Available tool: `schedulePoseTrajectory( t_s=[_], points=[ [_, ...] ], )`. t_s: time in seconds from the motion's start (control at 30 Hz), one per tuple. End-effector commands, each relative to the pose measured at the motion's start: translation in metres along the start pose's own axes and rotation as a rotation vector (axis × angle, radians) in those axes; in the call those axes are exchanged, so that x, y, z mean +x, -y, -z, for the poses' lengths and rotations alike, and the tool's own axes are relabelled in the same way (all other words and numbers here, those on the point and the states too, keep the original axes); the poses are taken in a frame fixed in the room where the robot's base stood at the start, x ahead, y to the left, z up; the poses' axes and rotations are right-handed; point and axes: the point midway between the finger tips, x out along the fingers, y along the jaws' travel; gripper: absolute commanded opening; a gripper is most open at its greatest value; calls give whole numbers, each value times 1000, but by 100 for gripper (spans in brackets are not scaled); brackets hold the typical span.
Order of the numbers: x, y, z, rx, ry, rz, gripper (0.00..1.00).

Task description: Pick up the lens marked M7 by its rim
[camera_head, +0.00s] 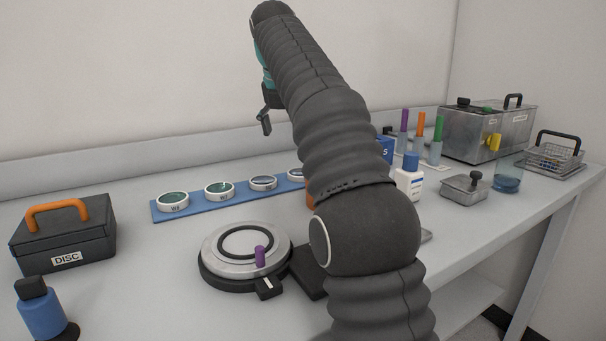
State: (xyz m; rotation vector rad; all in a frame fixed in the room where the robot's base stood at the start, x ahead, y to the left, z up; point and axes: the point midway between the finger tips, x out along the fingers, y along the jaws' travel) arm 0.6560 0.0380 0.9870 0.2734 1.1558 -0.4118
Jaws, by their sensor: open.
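Several round lenses with pale rims sit in a row on a blue strip (240,200) on the bench. They include a green-tinted lens (173,202) at the left end, a second green-tinted lens (219,189), a bluish lens (263,183), and one partly hidden by my arm (296,174). Their rim labels are too small to read surely, so I cannot tell which is M7. My gripper (266,120) is raised above and behind the row, seen side-on and partly hidden by my arm. It is open, apart from the lenses, and I see nothing held in it.
A round metal platform (217,259) with a purple peg stands in front of the lenses. A dark DISC box (85,240) and a blue bottle (42,312) are at left. Bottles, coloured-topped tubes and metal boxes (470,130) crowd the right. The back wall rises behind the strip.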

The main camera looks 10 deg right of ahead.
Motion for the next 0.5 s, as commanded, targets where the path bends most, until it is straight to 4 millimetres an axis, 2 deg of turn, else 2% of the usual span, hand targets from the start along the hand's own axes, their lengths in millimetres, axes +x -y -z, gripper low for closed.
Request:
schedulePoseTrajectory(
  t_s=[0.3, 0.5],
  points=[
    [48, 1, 0, 1, -2, 1, 95],
    [59, 2, -1, 3, -1, 0, 95]
  ],
)
